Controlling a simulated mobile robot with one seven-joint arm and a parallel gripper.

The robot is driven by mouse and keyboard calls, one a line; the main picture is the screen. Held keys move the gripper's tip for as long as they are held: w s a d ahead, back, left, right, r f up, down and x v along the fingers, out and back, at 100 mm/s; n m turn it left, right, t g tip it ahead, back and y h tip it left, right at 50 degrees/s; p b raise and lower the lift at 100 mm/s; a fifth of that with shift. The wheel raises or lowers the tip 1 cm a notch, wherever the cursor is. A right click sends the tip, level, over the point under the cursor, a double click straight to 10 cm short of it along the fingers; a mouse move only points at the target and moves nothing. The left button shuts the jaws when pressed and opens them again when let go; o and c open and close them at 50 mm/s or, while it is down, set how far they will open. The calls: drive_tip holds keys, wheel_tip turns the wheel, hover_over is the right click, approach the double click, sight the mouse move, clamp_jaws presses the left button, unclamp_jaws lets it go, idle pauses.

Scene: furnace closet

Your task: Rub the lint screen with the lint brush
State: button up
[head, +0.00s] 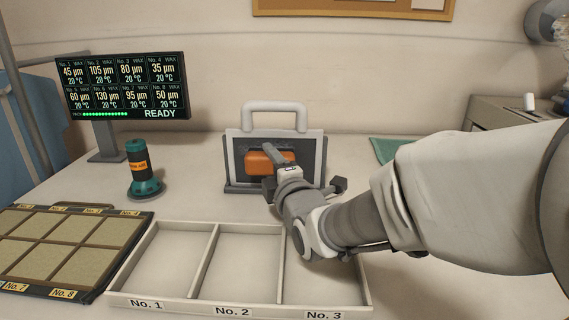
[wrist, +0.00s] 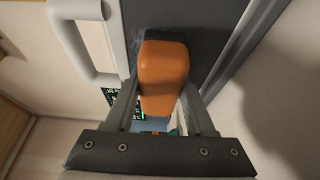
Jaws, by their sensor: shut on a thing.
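The lint screen (head: 308,150) stands upright in a grey stand in the middle of the table, a dark mesh panel in a light frame with a white loop handle on top. Greyish lint shows along the panel's upper part. The lint brush, an orange block (head: 255,162), is in front of the panel. My gripper (head: 275,162) is shut on the brush, with a finger on each side of it in the wrist view (wrist: 162,105). The brush's far face is hidden; it appears to be against or very close to the screen (wrist: 212,40).
A white three-section tray (head: 212,262) labelled No. 1 to No. 3 lies in front, partly under my arm. A panel of tan pads (head: 60,245) is at left. A dark green canister (head: 140,170) and a display (head: 122,85) reading READY stand behind. A green cloth (head: 392,148) lies right.

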sight(248, 165)
drive_tip(key=shift+d+b, duration=1)
drive_tip(key=shift+d, duration=1.2)
drive_tip(key=shift+a+r, duration=0.1)
drive_tip(key=shift+a, duration=5.45)
drive_tip(key=shift+r+p, duration=0.15)
drive_tip(key=shift+p, duration=0.25)
drive_tip(key=shift+r, duration=0.15)
drive_tip(key=shift+d+b, duration=0.4)
drive_tip(key=shift+d, duration=5.15)
drive_tip(key=shift+a, duration=0.1)
